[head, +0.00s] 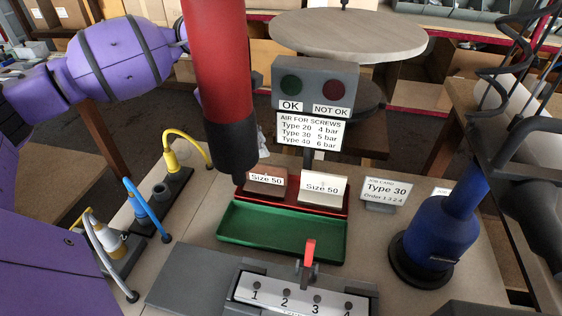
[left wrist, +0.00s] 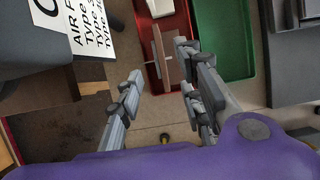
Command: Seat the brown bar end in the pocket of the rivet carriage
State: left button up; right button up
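The brown bar end (head: 265,181), labelled "Size 50", stands in the red tray (head: 293,205) beside a white one (head: 323,190). In the left wrist view the brown piece (left wrist: 169,58) shows edge-on near the fingertips. My left gripper (left wrist: 160,66) is open and empty, its fingers on either side of the view. In the head view a small grey part of my left gripper (head: 263,148) shows above the brown bar end; a red cylinder hides most of it. The rivet carriage (head: 300,295), numbered 1 to 4 with a red lever (head: 309,252), is at the bottom. Its pocket is not clearly visible.
A red cylinder with a black end (head: 222,75) hangs in front. A green tray (head: 285,235) lies before the red one. A blue tool (head: 440,230) stands right; cabled plugs (head: 150,215) stand left. An indicator box (head: 313,88) rises behind the trays.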

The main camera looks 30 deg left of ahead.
aim_at(266, 164)
pick_arm(q)
jog(key=shift+w+d+f, duration=0.1)
jog(key=shift+f, duration=0.15)
jog(key=shift+s+d+f, duration=0.1)
jog(key=shift+d+f, duration=0.2)
jog(key=shift+f, duration=0.25)
jog(key=shift+s+d+f, duration=0.1)
jog(key=shift+d+f, duration=0.15)
jog(key=shift+f, duration=0.3)
jog(key=x, duration=0.4)
jog(key=shift+w+f+p, duration=0.25)
jog(key=shift+w+p, duration=0.05)
jog(key=shift+p, duration=0.05)
grip_shut()
